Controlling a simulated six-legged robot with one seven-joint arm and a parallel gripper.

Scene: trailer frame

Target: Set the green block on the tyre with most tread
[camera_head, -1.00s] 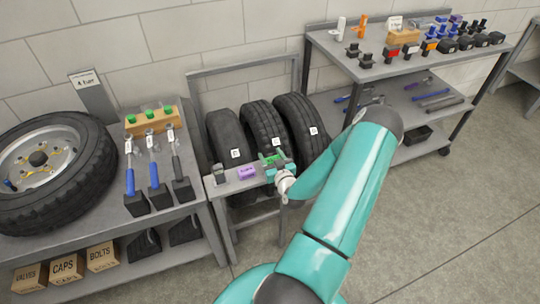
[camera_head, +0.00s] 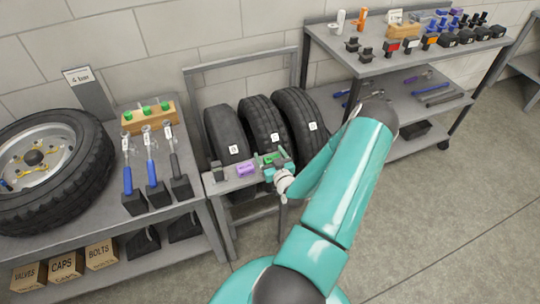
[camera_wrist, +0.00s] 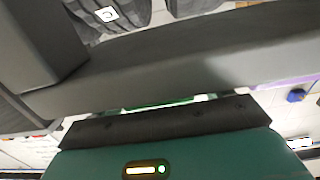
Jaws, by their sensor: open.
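Three black tyres stand side by side in a rack: the left tyre (camera_head: 222,128), the middle tyre (camera_head: 262,118) and the right tyre (camera_head: 300,110). Each bears a small white tag too small to read surely. The middle and right tyres show deeper-looking grooves; the left looks smoother. The green block (camera_head: 271,156) is at the right end of the narrow shelf in front of the tyres. My gripper (camera_head: 274,163) is open at the block and partly hides it. In the wrist view a thin strip of green (camera_wrist: 165,103) shows beside my gripper; most is covered.
A bench with a wheel (camera_head: 100,160) stands left, a laden tool cart (camera_head: 410,70) right. The floor in front is clear.

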